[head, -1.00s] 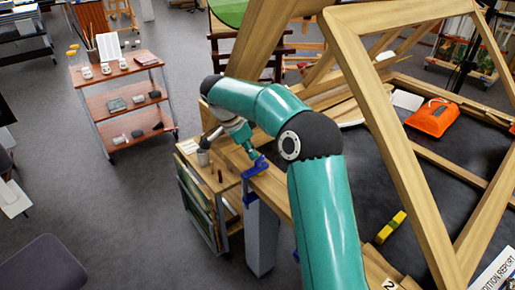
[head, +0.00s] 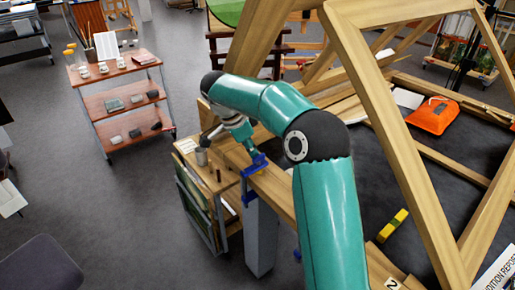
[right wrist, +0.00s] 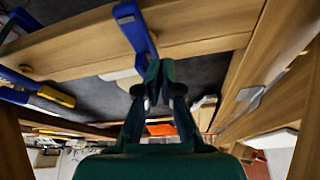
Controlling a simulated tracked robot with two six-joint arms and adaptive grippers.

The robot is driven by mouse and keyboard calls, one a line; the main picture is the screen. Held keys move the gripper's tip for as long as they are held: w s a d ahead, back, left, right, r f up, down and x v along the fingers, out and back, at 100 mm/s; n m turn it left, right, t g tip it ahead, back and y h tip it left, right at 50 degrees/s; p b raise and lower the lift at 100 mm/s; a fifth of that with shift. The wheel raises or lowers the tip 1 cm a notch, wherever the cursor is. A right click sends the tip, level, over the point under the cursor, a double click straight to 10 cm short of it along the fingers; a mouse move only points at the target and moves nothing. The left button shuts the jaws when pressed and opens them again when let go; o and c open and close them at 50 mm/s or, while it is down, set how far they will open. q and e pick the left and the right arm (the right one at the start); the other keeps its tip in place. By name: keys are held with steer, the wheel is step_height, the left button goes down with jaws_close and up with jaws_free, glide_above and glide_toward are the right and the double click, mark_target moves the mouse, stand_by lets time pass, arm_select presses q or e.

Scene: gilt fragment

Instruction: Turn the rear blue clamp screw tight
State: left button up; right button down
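The rear blue clamp (head: 254,167) sits on the edge of the wooden beam in the head view, with its lower part below the beam. It shows as a blue bar in the right wrist view (right wrist: 132,22). My right gripper (head: 251,153) is at the top of this clamp. In the right wrist view its two fingertips (right wrist: 161,70) are close together at the clamp's end, and they look shut on the screw there; the screw itself is mostly hidden. Another blue clamp part (head: 297,255) shows farther down the beam. My left gripper is out of view.
A wooden lattice frame (head: 397,130) stands right of my arm. A small wooden cart (head: 207,178) stands left of the clamp; a red-shelved trolley (head: 119,95) is farther back.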

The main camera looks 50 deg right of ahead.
steer(key=shift+s+a+f, duration=0.2)
steer(key=shift+s+a, duration=0.05)
steer(key=shift+s, duration=0.15)
steer(key=shift+w+r, duration=0.15)
steer(key=shift+r, duration=0.35)
steer(key=v, duration=1.1)
